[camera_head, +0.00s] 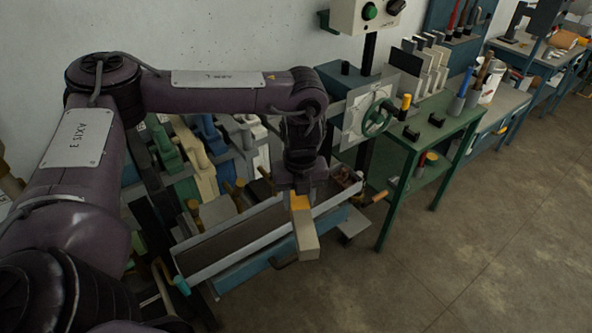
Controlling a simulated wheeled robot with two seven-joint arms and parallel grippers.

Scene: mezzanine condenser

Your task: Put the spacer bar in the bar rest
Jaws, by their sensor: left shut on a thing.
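My left arm reaches in from the left, and its gripper (299,196) points down over a long grey trough. It is shut on a pale beige bar (305,235), which looks to be the spacer bar. The bar hangs tilted, its lower end toward the camera, in front of the trough's near wall. An orange patch shows at its top, by the jaws. Two small black blocks (411,133) on the green table look like the bar rest, though I cannot be sure. They look empty. My right gripper is out of view.
The grey trough (225,258) lies below the gripper. The green table (452,125) stands to its right, with a handwheel (378,118), a yellow-topped black cylinder (404,106) and tool cups around the black blocks. Coloured clamp-like parts (197,160) stand behind the trough. The floor at right is clear.

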